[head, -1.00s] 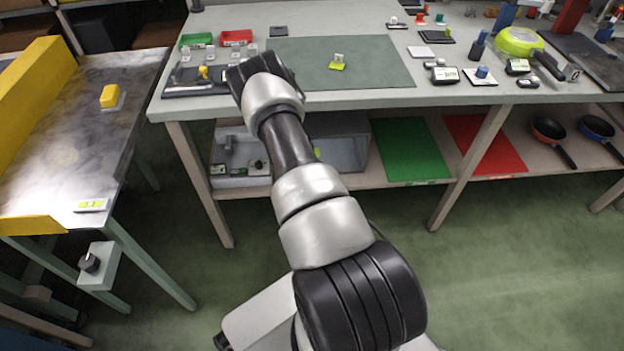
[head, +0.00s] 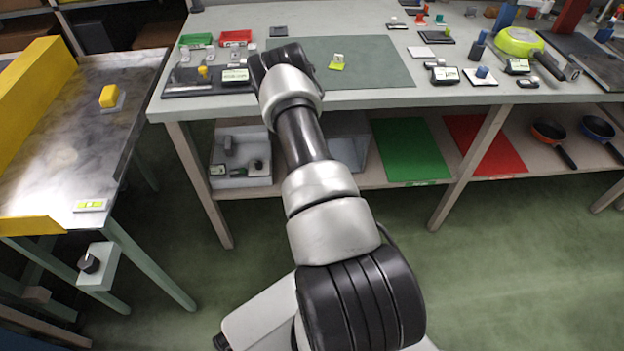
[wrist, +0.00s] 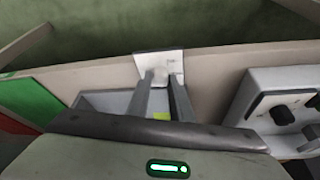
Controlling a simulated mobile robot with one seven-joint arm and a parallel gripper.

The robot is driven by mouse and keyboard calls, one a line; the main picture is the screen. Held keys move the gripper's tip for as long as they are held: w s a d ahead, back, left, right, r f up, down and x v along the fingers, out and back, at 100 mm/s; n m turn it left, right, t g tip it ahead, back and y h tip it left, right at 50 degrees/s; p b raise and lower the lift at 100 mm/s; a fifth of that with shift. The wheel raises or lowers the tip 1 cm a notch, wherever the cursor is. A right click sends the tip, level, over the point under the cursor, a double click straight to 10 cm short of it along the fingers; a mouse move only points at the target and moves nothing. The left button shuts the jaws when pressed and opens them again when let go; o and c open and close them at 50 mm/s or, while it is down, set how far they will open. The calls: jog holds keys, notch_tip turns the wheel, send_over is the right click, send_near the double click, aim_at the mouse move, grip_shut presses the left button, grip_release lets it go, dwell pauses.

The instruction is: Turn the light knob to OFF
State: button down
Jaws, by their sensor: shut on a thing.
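In the wrist view, a small white plate (wrist: 150,58) is fixed on the beige shelf edge. My gripper (wrist: 163,77) reaches to this plate. Its two grey fingers are shut on a small pale piece between their tips, which looks like the light knob (wrist: 161,74). The fingers cover most of it, so its pointer and any markings cannot be read. In the head view my arm hides the gripper, the plate and the knob.
A grey box (head: 350,140) stands on the lower shelf behind the arm. Beside it is a grey panel unit (head: 232,181) with dark knobs, also in the wrist view (wrist: 262,85). Green (head: 410,150) and red (head: 487,145) sheets lie right. The floor in front is clear.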

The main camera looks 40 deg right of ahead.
jog(key=n, duration=0.2)
jog(key=n+t+y, duration=0.1)
jog(key=n, duration=0.1)
jog(key=n+y+b, duration=0.1)
jog(key=n, duration=0.1)
jog(key=shift+s+d, duration=0.15)
jog(key=shift+d, duration=0.15)
jog(key=n+y, duration=0.2)
jog(key=n, duration=0.4)
jog(key=shift+d+b, duration=0.15)
jog(key=shift+b, duration=0.2)
jog(key=shift+y, duration=0.3)
jog(key=c, duration=1.6)
grip_release()
jog(key=p+v, duration=0.5)
jog(key=v, duration=1.2)
jog(key=shift+s+r, duration=0.15)
jog(key=shift+s, duration=0.15)
